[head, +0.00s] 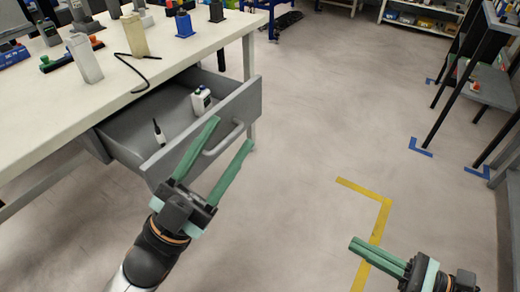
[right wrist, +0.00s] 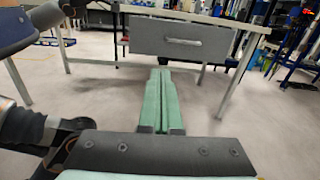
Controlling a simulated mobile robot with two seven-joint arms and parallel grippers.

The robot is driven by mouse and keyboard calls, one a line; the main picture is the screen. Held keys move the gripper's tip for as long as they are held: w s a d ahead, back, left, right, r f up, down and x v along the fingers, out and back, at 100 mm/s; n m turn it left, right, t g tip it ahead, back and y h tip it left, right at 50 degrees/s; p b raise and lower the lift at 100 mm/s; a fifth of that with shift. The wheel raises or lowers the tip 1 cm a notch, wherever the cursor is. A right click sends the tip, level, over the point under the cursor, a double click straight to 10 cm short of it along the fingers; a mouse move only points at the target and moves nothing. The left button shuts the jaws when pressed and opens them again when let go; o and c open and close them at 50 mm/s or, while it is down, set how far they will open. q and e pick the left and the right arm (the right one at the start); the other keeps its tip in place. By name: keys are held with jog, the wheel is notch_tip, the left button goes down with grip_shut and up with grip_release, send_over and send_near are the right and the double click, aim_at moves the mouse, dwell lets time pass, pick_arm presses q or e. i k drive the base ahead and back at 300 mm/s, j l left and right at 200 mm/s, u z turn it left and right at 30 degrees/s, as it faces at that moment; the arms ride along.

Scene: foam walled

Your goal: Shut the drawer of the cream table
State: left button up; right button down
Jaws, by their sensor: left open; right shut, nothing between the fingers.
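The cream table (head: 50,100) fills the upper left of the head view. Its grey drawer (head: 240,112) is pulled out, with a bar handle (head: 222,140) on the front. A white bottle (head: 201,100) and a small dark-tipped white item (head: 159,132) lie inside. My left gripper (head: 228,148) is open, its green fingers in front of the drawer front near the handle; whether they touch it I cannot tell. My right gripper (head: 358,250) is shut and empty, over the floor at lower right. The right wrist view shows its closed fingers (right wrist: 160,82) below the drawer front (right wrist: 175,40).
A dark-legged rack (head: 480,85) stands at right. Yellow tape (head: 378,225) marks the floor. The floor right of the drawer is clear.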

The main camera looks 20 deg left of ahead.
aim_at(128, 135)
jog(key=i+j, duration=0.1)
jog(key=j, duration=0.3)
jog(key=i+j, duration=0.1)
jog(key=j, duration=0.75)
jog(key=i, duration=0.05)
